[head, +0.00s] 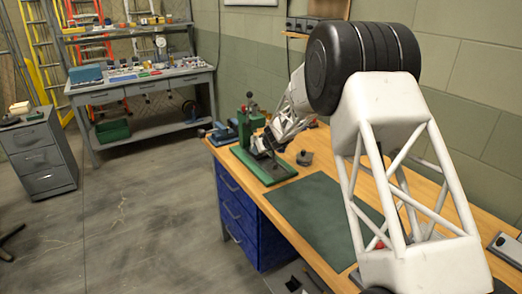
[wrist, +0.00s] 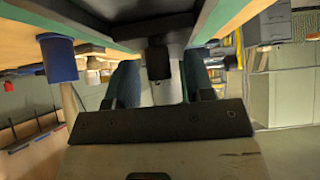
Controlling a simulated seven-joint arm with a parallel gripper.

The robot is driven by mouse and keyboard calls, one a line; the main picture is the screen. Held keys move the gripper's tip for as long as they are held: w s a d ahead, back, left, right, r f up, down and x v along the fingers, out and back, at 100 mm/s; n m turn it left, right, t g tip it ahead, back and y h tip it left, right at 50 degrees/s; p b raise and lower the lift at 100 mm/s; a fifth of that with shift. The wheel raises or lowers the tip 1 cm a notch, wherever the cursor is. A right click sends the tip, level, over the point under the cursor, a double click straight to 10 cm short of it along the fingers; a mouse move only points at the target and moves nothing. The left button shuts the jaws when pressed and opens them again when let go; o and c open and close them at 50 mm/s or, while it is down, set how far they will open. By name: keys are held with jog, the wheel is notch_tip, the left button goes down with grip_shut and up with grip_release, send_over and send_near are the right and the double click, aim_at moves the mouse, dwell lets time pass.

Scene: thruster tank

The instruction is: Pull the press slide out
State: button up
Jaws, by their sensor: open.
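The green press (head: 244,122) stands on its green base (head: 272,176) at the back of the wooden workbench. My gripper (head: 265,146) is at the front of the press, just above the base, and partly hides it. In the wrist view, my gripper's two dark fingers (wrist: 160,88) are apart. A dark block (wrist: 157,58), which looks like the end of the press slide, lies between and slightly beyond them. I cannot tell whether either finger touches it. The dark underside of the press body (wrist: 150,12) fills the top of the wrist view.
A small grey round part (head: 304,158) sits right of the press base. A blue-handled tool (head: 222,134) lies to its left. A dark green mat (head: 322,208) covers the bench's middle and is clear. Blue drawers (head: 240,210) are below. A second workbench (head: 140,82) stands at the back left.

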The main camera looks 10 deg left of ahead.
jog(key=shift+w+a+f, duration=0.15)
grip_shut()
dwell(0.4)
